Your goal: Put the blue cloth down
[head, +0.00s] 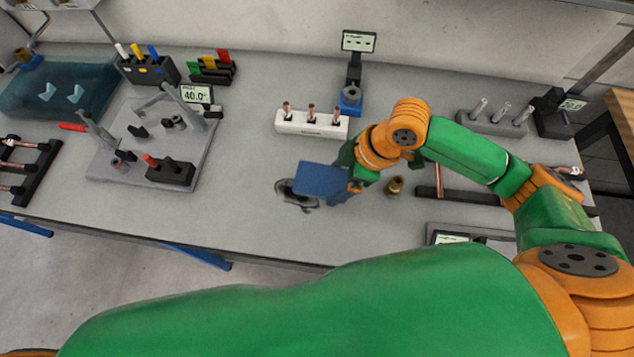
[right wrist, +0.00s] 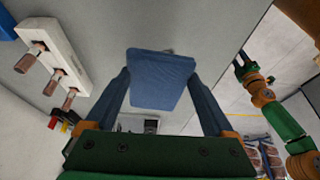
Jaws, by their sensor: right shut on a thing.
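The blue cloth (head: 322,182) is a flat, stiff-looking blue piece held out over the front middle of the table. My right gripper (head: 352,178) is shut on its right side in the head view. In the right wrist view the cloth (right wrist: 160,82) sits between the two fingers of the right gripper (right wrist: 160,76). I cannot tell whether the cloth touches the table. My left gripper (right wrist: 243,63) shows small at the right of the right wrist view, away from the cloth; its jaws are too small to read. It is not in the head view.
A dark round item (head: 297,195) lies partly hidden under the cloth. A small brass piece (head: 394,186) stands close to the right gripper. A white block with copper tubes (head: 311,122) is behind. A grey fixture plate (head: 150,140) is at left. Bare table lies between plate and cloth.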

